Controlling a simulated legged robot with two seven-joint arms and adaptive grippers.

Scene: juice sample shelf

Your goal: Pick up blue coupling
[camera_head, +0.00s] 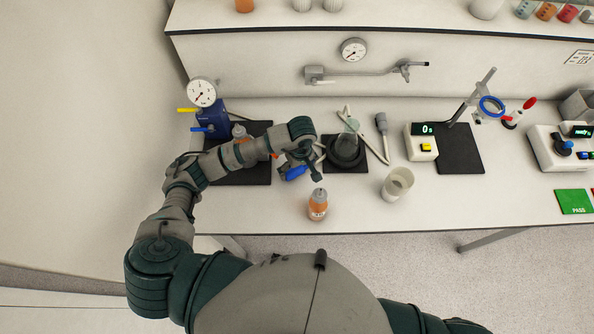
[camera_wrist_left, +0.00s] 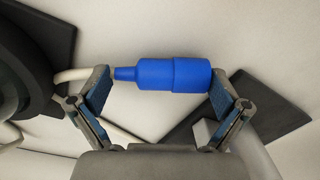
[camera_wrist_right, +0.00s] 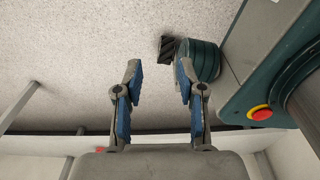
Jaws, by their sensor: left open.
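The blue coupling (camera_head: 295,172) lies near the middle of the bench, between two black mats. In the left wrist view the coupling (camera_wrist_left: 165,74) is a stepped blue cylinder lying crosswise, its narrow end to the left. My left gripper (camera_wrist_left: 160,88) is open, with one finger near each end of the coupling; whether they touch it I cannot tell. In the head view my left gripper (camera_head: 304,166) is at the coupling and partly covers it. My right gripper (camera_wrist_right: 158,72) is open and empty above the floor, away from the bench.
An orange-filled bottle (camera_head: 317,205) stands just in front of the coupling. A flask (camera_head: 348,140) sits in a dark ring to the right, with a beaker (camera_head: 397,184) beyond. A blue pump with a gauge (camera_head: 201,93) stands at the left.

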